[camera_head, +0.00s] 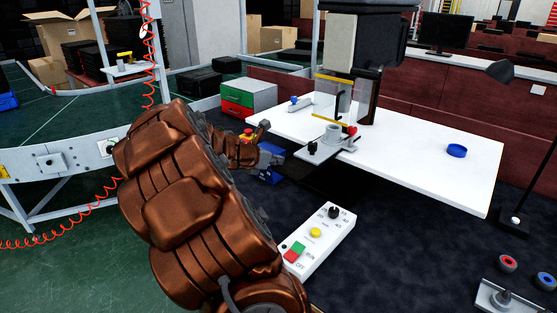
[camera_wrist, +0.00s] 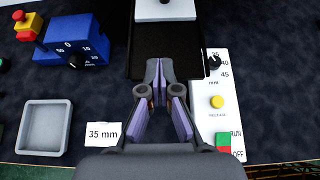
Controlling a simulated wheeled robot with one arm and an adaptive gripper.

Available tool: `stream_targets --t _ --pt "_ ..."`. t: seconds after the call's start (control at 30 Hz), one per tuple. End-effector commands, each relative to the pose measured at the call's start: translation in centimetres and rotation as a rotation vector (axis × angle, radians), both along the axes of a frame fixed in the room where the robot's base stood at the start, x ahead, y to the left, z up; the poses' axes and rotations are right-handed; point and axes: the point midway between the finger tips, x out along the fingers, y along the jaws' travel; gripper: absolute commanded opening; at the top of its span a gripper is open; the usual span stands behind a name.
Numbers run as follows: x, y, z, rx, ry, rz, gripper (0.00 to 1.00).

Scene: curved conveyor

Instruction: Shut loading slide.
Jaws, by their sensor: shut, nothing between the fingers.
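The loading slide is likely the flat black plate (camera_wrist: 163,38) in the wrist view, extending towards me with a white piece on its far part. In the head view this dark plate (camera_head: 318,180) sticks out below the front of the white worktop, under the press fixture (camera_head: 332,142). My gripper (camera_wrist: 161,80) is shut and empty. Its fingers overlap the near edge of the plate in the wrist view; I cannot tell whether they touch it. In the head view my arm hides most of my gripper.
A white control panel (camera_wrist: 208,98) with a dial and coloured buttons lies right of my gripper. On the left are a blue dial box (camera_wrist: 77,42), a red-and-yellow stop button (camera_wrist: 25,24), a grey tray (camera_wrist: 45,128) and a "35 mm" label (camera_wrist: 103,134). The white worktop (camera_head: 425,160) extends right.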

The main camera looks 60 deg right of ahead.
Motion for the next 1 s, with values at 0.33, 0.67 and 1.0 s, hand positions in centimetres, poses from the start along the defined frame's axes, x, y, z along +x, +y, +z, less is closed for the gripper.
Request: stream_targets --t 0.33,0.67,1.0 --pt "-1.1 -4.3 -2.6 0.003 0.001 -0.006 0.00" --pt "-1.8 -8.2 -3.8 0.001 -0.003 -0.005 0.00" --pt "-2.3 -10.3 -3.9 0.002 -0.001 -0.003 0.00"
